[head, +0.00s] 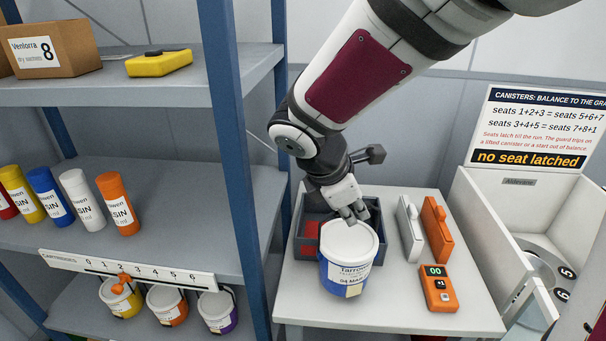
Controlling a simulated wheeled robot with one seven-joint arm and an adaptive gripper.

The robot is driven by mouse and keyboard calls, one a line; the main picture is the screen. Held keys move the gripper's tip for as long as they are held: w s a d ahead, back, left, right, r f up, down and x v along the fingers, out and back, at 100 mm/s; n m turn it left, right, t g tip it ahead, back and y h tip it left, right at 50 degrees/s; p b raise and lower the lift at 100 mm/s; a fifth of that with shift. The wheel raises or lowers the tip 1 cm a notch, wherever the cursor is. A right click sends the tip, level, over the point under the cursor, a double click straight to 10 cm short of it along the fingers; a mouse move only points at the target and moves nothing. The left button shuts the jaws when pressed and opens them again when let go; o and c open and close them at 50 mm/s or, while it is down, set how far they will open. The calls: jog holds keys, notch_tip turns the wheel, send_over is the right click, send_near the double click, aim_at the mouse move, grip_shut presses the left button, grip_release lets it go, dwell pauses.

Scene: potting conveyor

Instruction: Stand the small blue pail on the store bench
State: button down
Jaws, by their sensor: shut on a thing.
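The small blue pail (345,278) has a white lid and a pale label, and it is upright in the head view. My gripper (352,213) comes down from above and is shut on the pail at the far side of its lid. The fingertips are partly hidden. The pail is over the front left part of a pale grey bench (405,311), which I take as the store bench. I cannot tell whether its base touches the top.
A dark tray (376,206) with something red stands right behind the pail.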

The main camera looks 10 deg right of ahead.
aim_at(357, 231)
jog(key=shift+f, duration=1.7)
jog(key=shift+f+b, duration=0.15)
jog(key=shift+b, duration=0.15)
jog(key=c, duration=1.7)
grip_release()
jog(key=shift+o, duration=0.2)
jog(key=shift+r, duration=0.2)
jog(key=p+v, duration=0.1)
jog(key=v, duration=1)
jog(key=s+d+r+m+y, duration=0.1)
jog(key=s+d+m+y, duration=0.1)
jog(key=s+m, duration=0.6)
jog(key=s+d+r+m+t+y, duration=0.1)
jog(key=s+d+m+y, duration=0.2)
jog(key=s+m, duration=0.5)
jog(key=shift+s+m+t, duration=0.25)
jog(key=shift+m+t, duration=0.05)
jog(key=shift+m, duration=0.7)
